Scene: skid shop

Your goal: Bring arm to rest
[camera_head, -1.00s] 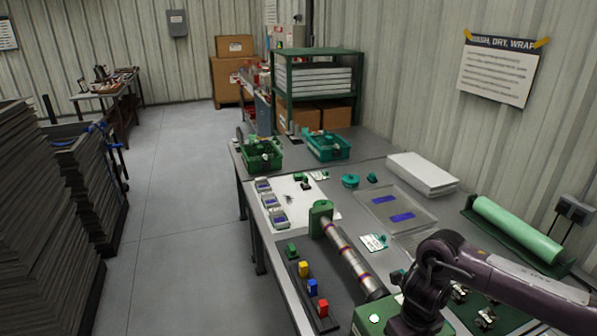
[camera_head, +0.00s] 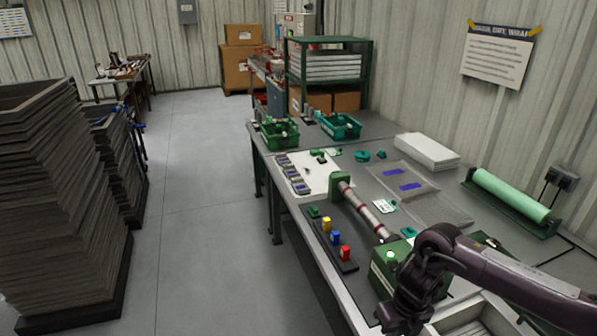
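My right arm (camera_head: 500,270) comes in from the right edge above the near end of the workbench (camera_head: 335,300). It bends at a dark joint and points downward. Its lower end (camera_head: 397,318) is near the bottom of the picture, in front of the green box of the roller machine. The fingers cannot be made out there, and I see nothing held. My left arm and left gripper are not in view.
A roller (camera_head: 365,212) and a strip with coloured blocks (camera_head: 345,262) are on the bench beside the arm. Green baskets (camera_head: 340,127) stand farther back. A green roll (camera_head: 512,197) lies at right. Dark stacks (camera_head: 55,200) stand at left, with clear floor (camera_head: 205,230) between.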

